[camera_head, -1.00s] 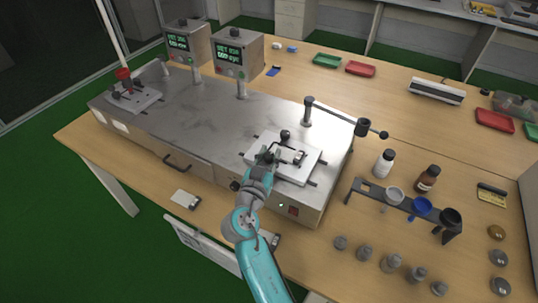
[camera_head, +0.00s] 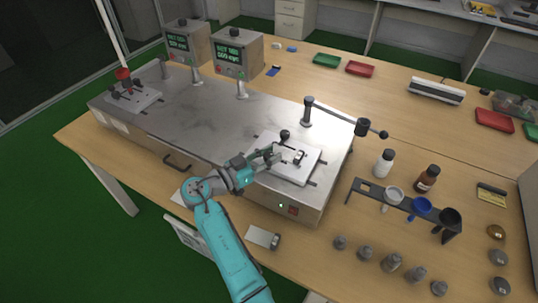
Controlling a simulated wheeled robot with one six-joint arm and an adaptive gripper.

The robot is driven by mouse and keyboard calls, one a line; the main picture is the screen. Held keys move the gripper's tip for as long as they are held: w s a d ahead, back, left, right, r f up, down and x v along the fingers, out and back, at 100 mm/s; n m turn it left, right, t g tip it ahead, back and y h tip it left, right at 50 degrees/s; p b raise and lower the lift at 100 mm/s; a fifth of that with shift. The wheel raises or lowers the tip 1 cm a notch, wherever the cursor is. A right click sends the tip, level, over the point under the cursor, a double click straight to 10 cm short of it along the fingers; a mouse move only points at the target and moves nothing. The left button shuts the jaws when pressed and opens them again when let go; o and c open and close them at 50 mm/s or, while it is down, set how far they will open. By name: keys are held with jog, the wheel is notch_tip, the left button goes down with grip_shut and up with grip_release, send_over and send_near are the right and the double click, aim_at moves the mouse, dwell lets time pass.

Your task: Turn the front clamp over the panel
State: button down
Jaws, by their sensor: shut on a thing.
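The white panel (camera_head: 291,172) lies on the right part of the grey metal test machine (camera_head: 215,105). A dark clamp with a round knob (camera_head: 285,135) stands at the panel's back edge. Another small clamp (camera_head: 299,156) sits over the panel's right part. My gripper (camera_head: 275,154) reaches in from the left at the panel's left side, low over it. It is shut on a small part there, seemingly the front clamp, which the fingers mostly hide.
A pivoting arm with a dark weight (camera_head: 362,126) stands behind the panel. A black rack (camera_head: 404,206) with cups and several metal weights (camera_head: 392,262) are on the table at right. Two control boxes (camera_head: 238,53) stand at the back. A similar station (camera_head: 133,95) is at the far left.

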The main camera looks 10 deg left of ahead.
jog(key=shift+f, duration=0.1)
dwell(0.3)
jog(key=c, duration=0.8)
grip_release()
jog(key=v, duration=1.2)
jog(key=shift+w, duration=0.1)
